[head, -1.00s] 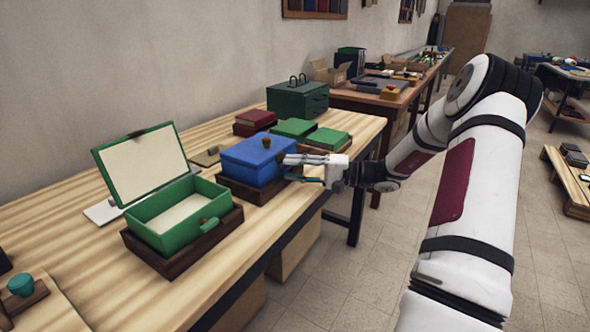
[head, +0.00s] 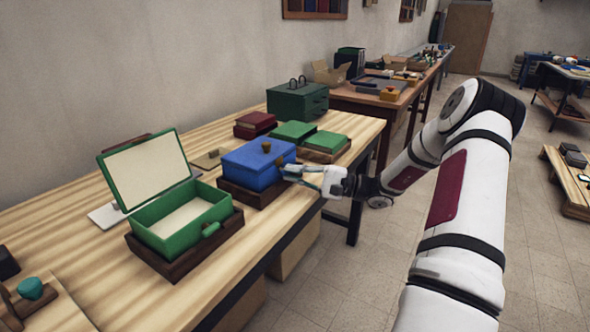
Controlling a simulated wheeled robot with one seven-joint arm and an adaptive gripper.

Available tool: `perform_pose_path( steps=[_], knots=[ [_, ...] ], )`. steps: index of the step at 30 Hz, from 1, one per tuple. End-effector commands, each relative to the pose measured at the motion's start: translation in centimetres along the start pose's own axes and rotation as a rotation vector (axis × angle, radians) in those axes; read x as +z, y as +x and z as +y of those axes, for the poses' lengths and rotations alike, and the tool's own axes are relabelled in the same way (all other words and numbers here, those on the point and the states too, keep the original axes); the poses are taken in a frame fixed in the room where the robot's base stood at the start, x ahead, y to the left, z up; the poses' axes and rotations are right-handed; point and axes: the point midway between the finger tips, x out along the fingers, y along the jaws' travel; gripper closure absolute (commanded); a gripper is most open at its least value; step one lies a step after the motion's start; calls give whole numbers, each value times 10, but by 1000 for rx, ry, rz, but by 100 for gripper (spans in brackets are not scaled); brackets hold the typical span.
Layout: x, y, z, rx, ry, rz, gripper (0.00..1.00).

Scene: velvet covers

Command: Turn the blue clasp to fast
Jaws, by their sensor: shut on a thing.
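The blue box (head: 248,168) sits with its lid down in a dark wooden tray (head: 236,191) on the workbench. A brown knob (head: 266,146) shows at its lid, and a small brown piece (head: 280,161) shows at its front edge. My gripper (head: 291,172) is at the front right face of the blue box, its fingers shut on the blue clasp. The clasp is mostly hidden by the fingers, so its exact angle cannot be told.
An open green box (head: 180,220) with a raised lid stands to the left in its own tray. Green closed boxes (head: 294,132), a red box (head: 255,120) and a dark green case (head: 298,101) stand behind.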

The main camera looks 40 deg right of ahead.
Motion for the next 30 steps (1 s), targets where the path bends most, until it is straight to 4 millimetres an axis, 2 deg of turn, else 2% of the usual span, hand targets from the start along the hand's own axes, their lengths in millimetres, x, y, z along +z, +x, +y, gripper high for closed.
perform_pose_path(
  steps=[30],
  knots=[
    [5, 0, 7, -355, 863, 3, 100]
  ],
)
